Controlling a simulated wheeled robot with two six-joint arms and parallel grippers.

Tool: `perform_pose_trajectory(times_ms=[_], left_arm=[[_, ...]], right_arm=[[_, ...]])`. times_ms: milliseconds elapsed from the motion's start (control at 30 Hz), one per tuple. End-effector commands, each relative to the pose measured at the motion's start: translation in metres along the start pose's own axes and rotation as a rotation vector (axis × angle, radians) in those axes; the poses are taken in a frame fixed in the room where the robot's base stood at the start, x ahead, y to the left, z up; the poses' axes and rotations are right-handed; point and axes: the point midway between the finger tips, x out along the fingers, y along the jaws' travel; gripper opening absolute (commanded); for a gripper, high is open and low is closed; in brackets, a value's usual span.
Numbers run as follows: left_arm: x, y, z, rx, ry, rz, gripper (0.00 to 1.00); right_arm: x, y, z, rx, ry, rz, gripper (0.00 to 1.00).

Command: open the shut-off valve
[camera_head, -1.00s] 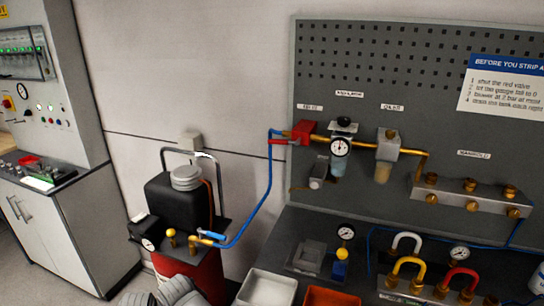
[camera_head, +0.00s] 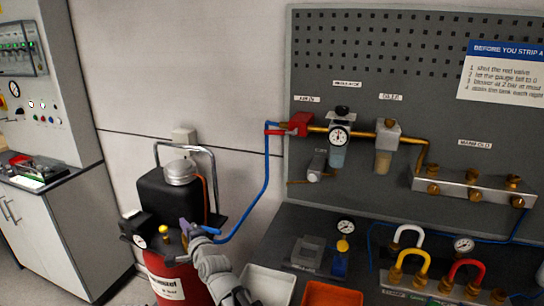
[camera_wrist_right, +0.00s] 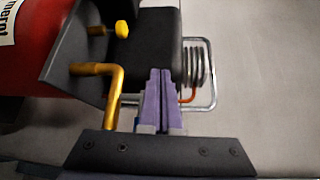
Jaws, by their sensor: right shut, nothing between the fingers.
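The red shut-off valve (camera_head: 299,123) sits at the left end of the brass pipe on the grey board, with a blue hose joining it from the left. Its red handle lies roughly level, pointing left. My right gripper (camera_head: 184,226) is at the compressor, low and left of the valve and well apart from it. Its purple fingers (camera_wrist_right: 158,95) are shut and empty, beside a bent brass pipe (camera_wrist_right: 112,85) and near a yellow knob (camera_wrist_right: 122,29). I cannot tell whether they touch the compressor. My left gripper is out of view.
The compressor has a red tank (camera_head: 180,286), black motor housing (camera_head: 165,197) and silver handle. The blue hose (camera_head: 265,180) runs from it to the valve. A white tray (camera_head: 268,287) and an orange tray (camera_head: 332,294) stand at the front. A manifold (camera_head: 470,188) hangs at right.

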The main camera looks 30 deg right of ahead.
Motion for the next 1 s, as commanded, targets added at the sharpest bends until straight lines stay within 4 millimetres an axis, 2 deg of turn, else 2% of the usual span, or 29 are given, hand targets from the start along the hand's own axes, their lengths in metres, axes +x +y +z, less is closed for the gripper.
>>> perform_pose_trajectory(times_ms=[33,67,200,300,400,500,667,867,1000], left_arm=[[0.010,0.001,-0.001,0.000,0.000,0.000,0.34],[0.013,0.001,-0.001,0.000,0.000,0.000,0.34],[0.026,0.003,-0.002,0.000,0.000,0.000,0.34],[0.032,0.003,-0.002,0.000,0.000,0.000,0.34],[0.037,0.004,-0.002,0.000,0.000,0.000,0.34],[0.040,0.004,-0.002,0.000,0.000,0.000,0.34],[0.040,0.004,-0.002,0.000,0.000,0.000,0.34],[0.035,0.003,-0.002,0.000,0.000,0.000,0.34],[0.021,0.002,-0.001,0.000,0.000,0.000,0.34]], right_arm=[[0.002,-0.014,-0.025,0.123,0.050,-0.108,0.00],[0.001,-0.026,-0.039,0.202,0.076,-0.179,0.00],[-0.022,-0.075,-0.108,0.542,0.161,-0.520,0.00],[-0.048,-0.097,-0.150,0.726,0.184,-0.741,0.00],[-0.073,-0.110,-0.181,0.852,0.187,-0.918,0.00],[-0.092,-0.116,-0.200,0.926,0.181,-1.036,0.00],[-0.105,-0.120,-0.211,0.970,0.173,-1.112,0.00],[-0.102,-0.127,-0.214,0.972,0.172,-1.115,0.00],[-0.091,-0.143,-0.226,0.968,0.174,-1.115,0.00]])
